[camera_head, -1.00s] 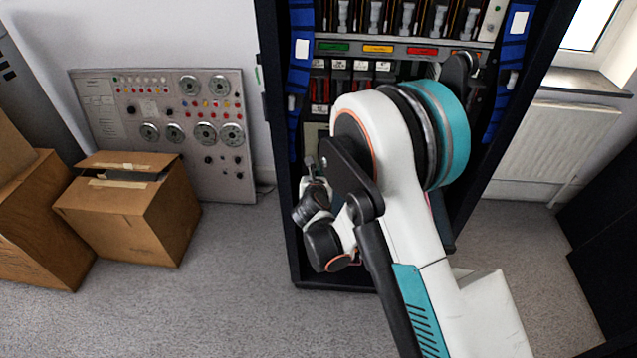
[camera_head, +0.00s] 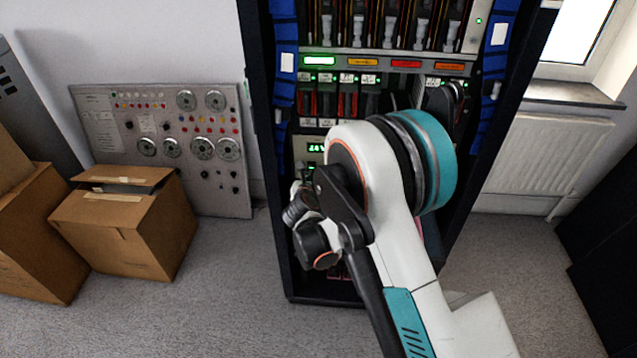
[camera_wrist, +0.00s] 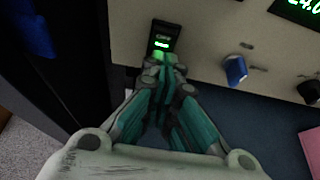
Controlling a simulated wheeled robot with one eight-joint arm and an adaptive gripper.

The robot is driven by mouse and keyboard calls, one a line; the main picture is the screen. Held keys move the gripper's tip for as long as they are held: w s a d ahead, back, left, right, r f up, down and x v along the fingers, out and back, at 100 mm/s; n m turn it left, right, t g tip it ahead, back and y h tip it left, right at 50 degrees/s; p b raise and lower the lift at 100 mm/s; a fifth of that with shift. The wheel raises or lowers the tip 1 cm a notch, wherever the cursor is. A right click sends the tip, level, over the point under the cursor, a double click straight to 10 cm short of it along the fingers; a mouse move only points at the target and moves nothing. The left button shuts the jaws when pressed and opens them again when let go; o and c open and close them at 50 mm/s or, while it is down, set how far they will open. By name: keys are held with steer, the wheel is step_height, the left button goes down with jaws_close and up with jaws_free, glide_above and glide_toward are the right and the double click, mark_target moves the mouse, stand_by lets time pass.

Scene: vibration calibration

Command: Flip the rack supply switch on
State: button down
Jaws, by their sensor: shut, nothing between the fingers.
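The rack supply switch (camera_wrist: 162,38) is a small black rocker in a dark frame on the beige supply panel (camera_wrist: 205,20), seen in the wrist view. It glows green. My gripper (camera_wrist: 165,62) is shut and empty, with its fingertips at the lower edge of the switch. They cover its lowest part, and I cannot tell whether they touch it. In the head view, my arm hides most of the supply panel, and the switch cannot be made out.
The supply panel has a lit green display (camera_wrist: 300,8), a blue knob (camera_wrist: 235,70) and a black knob (camera_wrist: 309,91). The tall dark rack (camera_head: 265,200) holds lit labels and modules. Cardboard boxes (camera_head: 125,225) and a dial panel (camera_head: 160,140) stand to the left. Grey floor is clear in front.

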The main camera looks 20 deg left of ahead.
steer(key=shift+a+f, duration=0.1)
steer(key=shift+a, duration=0.3)
steer(key=shift+d+r, duration=0.2)
steer(key=shift+r, duration=0.1)
steer(key=shift+r+p, duration=0.3)
steer(key=shift+r, duration=0.25)
